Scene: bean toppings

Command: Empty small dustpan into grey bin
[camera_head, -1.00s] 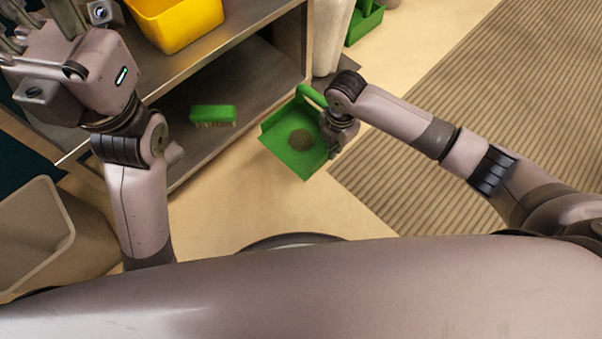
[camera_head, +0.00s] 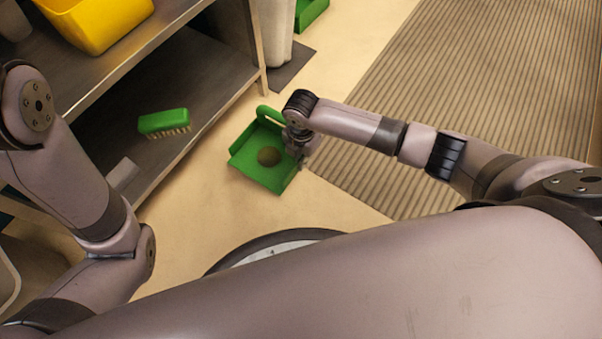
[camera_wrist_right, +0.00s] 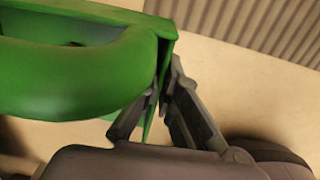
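A tall pale grey container (camera_head: 275,32) stands at the top, beyond the shelf. Part of another pale bin (camera_head: 7,272) shows at the left edge. I cannot tell which one is the grey bin. My left gripper is out of view.
A metal shelf unit (camera_head: 186,82) stands at the left, with a green brush (camera_head: 164,122) on its lower shelf and a yellow tub (camera_head: 103,22) above. Another green item (camera_head: 311,12) is at the top. Open floor and a ribbed mat (camera_head: 400,90) lie right.

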